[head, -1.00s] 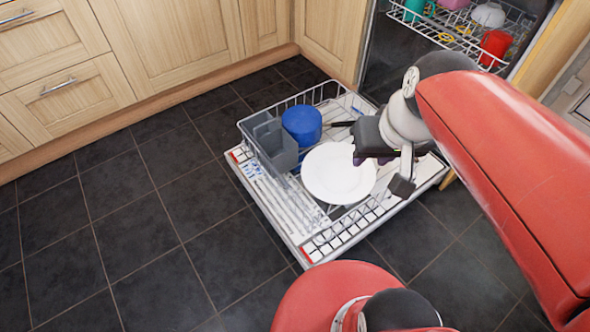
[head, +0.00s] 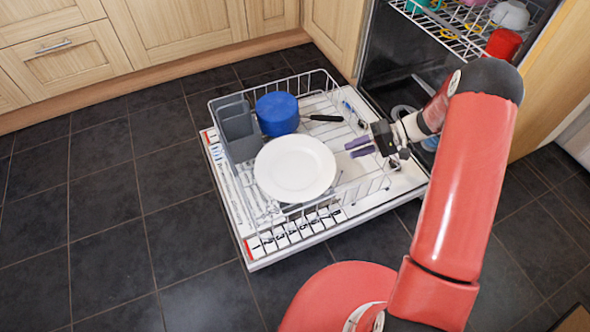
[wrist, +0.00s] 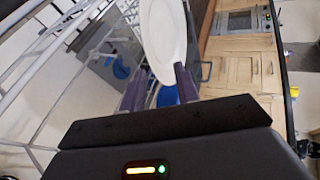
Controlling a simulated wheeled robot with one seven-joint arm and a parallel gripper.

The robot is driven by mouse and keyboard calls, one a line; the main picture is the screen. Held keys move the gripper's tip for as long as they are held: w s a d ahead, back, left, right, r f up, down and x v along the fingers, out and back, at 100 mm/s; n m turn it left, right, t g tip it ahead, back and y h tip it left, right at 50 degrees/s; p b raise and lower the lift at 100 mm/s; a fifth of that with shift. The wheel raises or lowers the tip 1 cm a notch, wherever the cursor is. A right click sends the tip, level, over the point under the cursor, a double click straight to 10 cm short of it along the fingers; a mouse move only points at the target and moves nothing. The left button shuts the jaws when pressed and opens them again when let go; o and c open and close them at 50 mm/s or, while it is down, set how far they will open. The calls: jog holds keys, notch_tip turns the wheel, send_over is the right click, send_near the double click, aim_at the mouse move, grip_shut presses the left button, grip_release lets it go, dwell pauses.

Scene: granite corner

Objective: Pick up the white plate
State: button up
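The white plate (head: 295,168) rests tilted in the lower dishwasher rack (head: 345,192), left of my gripper in the head view. My gripper (head: 350,149) points left toward the plate's right edge, with its purple fingers apart and nothing between them. A small gap seems to separate the fingertips from the rim. In the wrist view the plate (wrist: 163,38) shows nearly edge-on beyond and between the two fingertips (wrist: 161,70). The plate's lower edge is partly hidden there.
A blue pot (head: 277,114) stands behind the plate, its black handle (head: 325,118) reaching right. A grey cutlery basket (head: 238,133) is at the rack's left. The upper rack (head: 470,25) holds a red cup (head: 503,43). Open floor lies left and in front.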

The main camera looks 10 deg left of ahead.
aim_at(332, 160)
jog(key=shift+y, duration=0.3)
jog(key=a+f, duration=0.2)
jog(key=s+a+f, duration=0.1)
jog(key=a, duration=0.1)
jog(key=a+f, duration=0.2)
jog(key=a, duration=0.1)
jog(key=shift+s+f, duration=0.25)
jog(key=shift+f, duration=0.05)
grip_shut()
